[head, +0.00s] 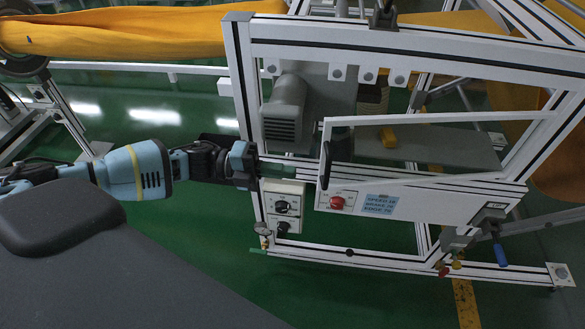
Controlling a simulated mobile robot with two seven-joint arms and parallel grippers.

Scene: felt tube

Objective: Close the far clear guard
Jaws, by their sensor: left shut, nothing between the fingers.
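A clear guard panel in a white frame (440,118) stands in front of the machine, with a black handle (326,166) on its left edge. It looks swung at an angle to the machine frame, but I cannot tell how far, nor whether it is the far guard. My left gripper (286,170) comes in from the left and is shut and empty. Its tips appear just left of the black handle, apart from it in the picture. My right gripper is not in view.
The machine's aluminium frame (240,70) stands around a grey motor (287,105). Below are a control box (285,190), a red knob (337,203) and a blue label (380,205). A yellow-orange felt tube (130,30) runs behind. Green floor (320,290) is open in front.

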